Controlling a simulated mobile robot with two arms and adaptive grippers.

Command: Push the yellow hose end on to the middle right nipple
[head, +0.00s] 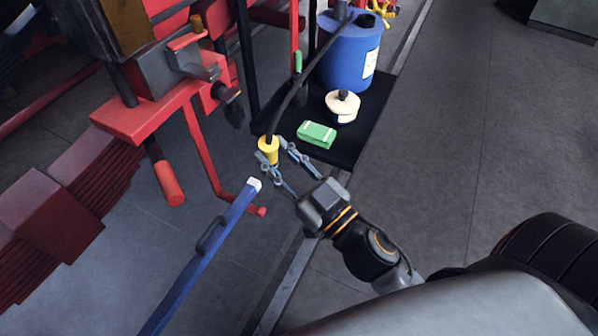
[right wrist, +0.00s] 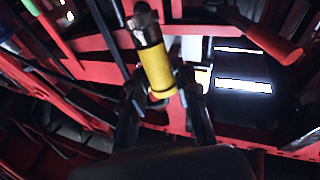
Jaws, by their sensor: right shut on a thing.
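The yellow hose end (head: 268,146) is a short yellow sleeve on a black hose (head: 303,80) that runs up past the blue drum. My right gripper (head: 273,153) is shut on the yellow hose end and holds it in the air beside the black tray. In the right wrist view the yellow sleeve (right wrist: 158,70) sits between the fingers, with the dark hose and a metallic band above it. I cannot make out the middle right nipple with certainty in either view. My left gripper is not in view.
A red frame (head: 130,122) with a grey vise-like block (head: 175,75) stands at left. A blue bar (head: 205,255) with a white tip rises below the hose end. The black tray (head: 350,150) holds a blue drum (head: 347,55), a green box (head: 317,134) and a cream container (head: 342,105).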

